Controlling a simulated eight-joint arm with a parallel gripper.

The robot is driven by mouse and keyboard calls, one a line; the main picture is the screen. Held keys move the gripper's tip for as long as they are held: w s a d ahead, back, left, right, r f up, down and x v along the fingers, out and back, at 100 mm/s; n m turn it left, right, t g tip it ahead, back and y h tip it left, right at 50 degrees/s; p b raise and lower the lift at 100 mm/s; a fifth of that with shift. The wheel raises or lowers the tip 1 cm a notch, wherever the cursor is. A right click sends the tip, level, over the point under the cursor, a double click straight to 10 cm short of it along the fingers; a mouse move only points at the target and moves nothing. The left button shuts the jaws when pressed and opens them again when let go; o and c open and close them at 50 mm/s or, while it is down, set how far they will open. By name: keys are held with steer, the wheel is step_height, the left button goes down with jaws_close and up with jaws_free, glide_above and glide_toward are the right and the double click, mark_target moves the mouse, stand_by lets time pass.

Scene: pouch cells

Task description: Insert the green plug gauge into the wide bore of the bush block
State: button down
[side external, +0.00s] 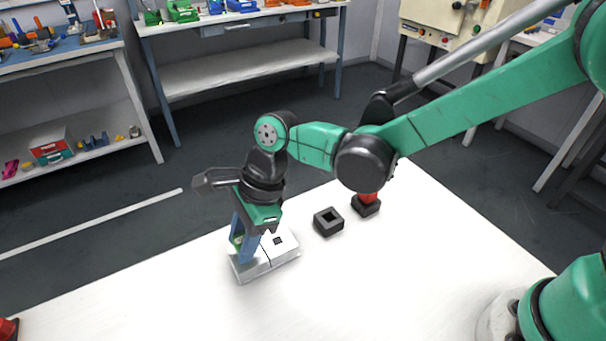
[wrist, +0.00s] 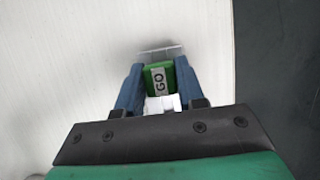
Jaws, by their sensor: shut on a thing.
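The green plug gauge (wrist: 159,78), with a GO label, sits between the blue fingers of my gripper (wrist: 157,85) in the wrist view. My gripper (side external: 244,250) is shut on it and points down over the left part of the bush block in the side view. The bush block (side external: 282,256) is a pale, low block with a small dark square opening (side external: 278,241) showing right of the fingers. Its grey edge (wrist: 160,52) shows beyond the plug in the wrist view. The fingers hide the wide bore, and I cannot tell whether the plug's lower end is inside it.
A dark block with a square hole (side external: 328,222) stands right of the bush block. Behind it a red piece (side external: 369,197) stands in a dark holder (side external: 367,208). The white table (side external: 330,290) is clear in front. A red object (side external: 8,328) sits at the lower left.

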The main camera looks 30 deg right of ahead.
steer(key=shift+f, duration=0.55)
steer(key=shift+c, duration=2.3)
jaws_free()
steer(key=shift+v, duration=2.85)
